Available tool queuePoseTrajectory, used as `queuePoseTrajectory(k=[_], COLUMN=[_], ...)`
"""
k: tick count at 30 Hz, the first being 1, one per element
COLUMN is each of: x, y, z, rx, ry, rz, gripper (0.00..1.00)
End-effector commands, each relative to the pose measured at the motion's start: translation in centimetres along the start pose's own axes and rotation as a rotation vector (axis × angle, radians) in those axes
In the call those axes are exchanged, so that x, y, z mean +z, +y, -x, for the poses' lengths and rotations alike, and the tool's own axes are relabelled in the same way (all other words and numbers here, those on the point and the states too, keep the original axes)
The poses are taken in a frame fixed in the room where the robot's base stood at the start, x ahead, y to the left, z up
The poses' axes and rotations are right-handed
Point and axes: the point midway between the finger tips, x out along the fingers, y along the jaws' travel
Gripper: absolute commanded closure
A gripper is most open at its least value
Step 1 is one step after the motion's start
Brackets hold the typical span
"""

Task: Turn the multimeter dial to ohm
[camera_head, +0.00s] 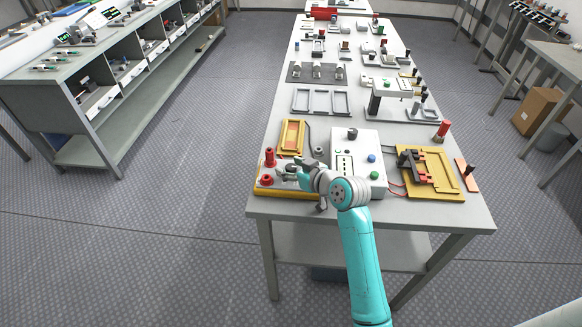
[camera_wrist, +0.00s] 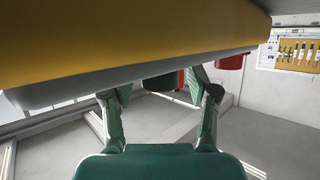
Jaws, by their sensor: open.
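A low grey-topped box with a yellow edge (camera_head: 290,194), probably the multimeter, lies at the near left corner of the table. It bears red knobs (camera_head: 268,178) at its left. My gripper (camera_head: 288,172) is over this box and hides part of its top, so I cannot make out the dial or its setting. In the wrist view a large yellow body (camera_wrist: 120,40) fills the top of the picture. The fingers of my open gripper (camera_wrist: 160,88) show below it. A dark and red round part (camera_wrist: 163,82) appears between the fingertips; I cannot tell whether they touch it.
A white box with coloured buttons (camera_head: 358,155) stands right beside my gripper. A yellow tray (camera_head: 291,136) lies behind it. A yellow board with a black-red part (camera_head: 435,180) is at the right.

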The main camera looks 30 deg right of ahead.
Motion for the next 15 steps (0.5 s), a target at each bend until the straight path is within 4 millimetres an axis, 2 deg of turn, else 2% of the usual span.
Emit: queuePoseTrajectory(k=[2,3,9,10,15], x=[0.00,0.00,0.00,0.00,0.01], y=[0.00,-0.01,-0.01,-0.01,-0.02], z=[0.02,0.02,0.03,0.03,0.03], rx=[0.000,0.000,0.000,0.000,0.003], ry=[0.000,0.000,0.000,0.000,0.000], rz=[0.000,0.000,0.000,0.000,-0.001], gripper=[0.41,0.46,0.96,1.00,1.00])
